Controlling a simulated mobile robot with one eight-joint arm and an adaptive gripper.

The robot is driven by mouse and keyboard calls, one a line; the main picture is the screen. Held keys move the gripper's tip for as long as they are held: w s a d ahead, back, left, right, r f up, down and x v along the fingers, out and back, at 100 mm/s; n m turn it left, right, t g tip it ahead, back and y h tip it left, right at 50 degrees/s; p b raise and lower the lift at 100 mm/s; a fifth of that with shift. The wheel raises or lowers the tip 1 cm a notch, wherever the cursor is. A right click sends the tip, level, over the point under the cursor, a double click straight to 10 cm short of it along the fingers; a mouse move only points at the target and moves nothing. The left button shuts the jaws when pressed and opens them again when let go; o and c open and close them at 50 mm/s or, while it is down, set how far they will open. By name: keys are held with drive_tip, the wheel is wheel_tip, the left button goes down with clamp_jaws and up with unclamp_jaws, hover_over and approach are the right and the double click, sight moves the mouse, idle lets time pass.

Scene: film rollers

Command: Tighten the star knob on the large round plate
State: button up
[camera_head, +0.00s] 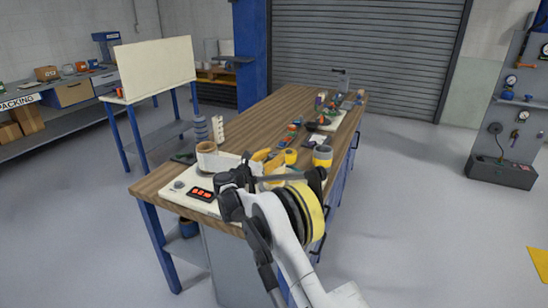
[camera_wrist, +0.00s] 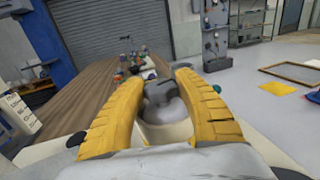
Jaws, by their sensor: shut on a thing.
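In the wrist view, the two yellow ribbed fingers of my gripper (camera_wrist: 158,80) stand on either side of a grey rounded knob (camera_wrist: 163,106), which I take to be the star knob. My gripper is shut on it. A pale curved surface (camera_wrist: 252,150) spreads below the fingers; it may be the large round plate, but its whole outline does not show. In the head view, my gripper (camera_head: 268,160) is over the near end of the workbench. There the knob is hidden, and dark and yellow rounded parts beside my arm are hard to tell apart.
The wooden workbench (camera_head: 265,103) carries a white device with a red display (camera_head: 200,194), a cream cup-like roll (camera_head: 207,155), a yellow and grey container (camera_head: 322,156) and several small items farther back. A pale board (camera_head: 155,68) stands at left.

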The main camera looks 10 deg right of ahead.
drive_tip(key=shift+m+g+h, duration=0.6)
drive_tip(key=shift+m+g, duration=0.1)
drive_tip(key=shift+g, duration=0.5)
drive_tip(key=o, duration=1.2)
drive_tip(key=shift+d, duration=0.1)
drive_tip(key=v, duration=1.2)
drive_tip(key=shift+f, duration=0.2)
